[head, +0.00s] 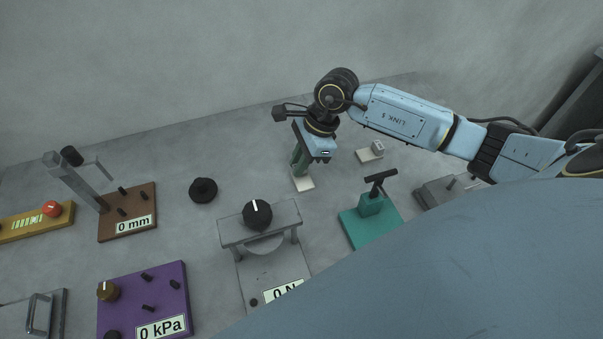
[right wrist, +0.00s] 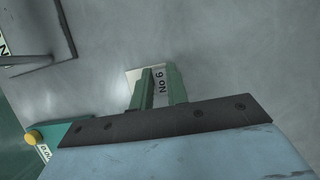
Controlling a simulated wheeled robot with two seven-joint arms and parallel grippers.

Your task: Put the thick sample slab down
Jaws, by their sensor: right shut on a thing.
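My right gripper (head: 300,172) points down at the back of the table, its green fingers shut on the thick sample slab. The slab is mostly hidden between the fingers, so I cannot make out its outline. A pale plate marked "No 6" (right wrist: 133,76) lies right below the fingertips in the right wrist view; in the head view its pale edge shows at the table surface. I cannot tell whether the slab touches the plate. In the right wrist view the two fingers (right wrist: 160,74) stand slightly apart. My left gripper is not in view.
A small pale plate with a grey block (head: 377,147) lies to the right. A teal stand (head: 362,228) and a grey "0 N" press (head: 259,222) stand nearer. A black knob (head: 203,190), brown "0 mm" gauge (head: 128,213) and purple "0 kPa" box (head: 165,285) are left.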

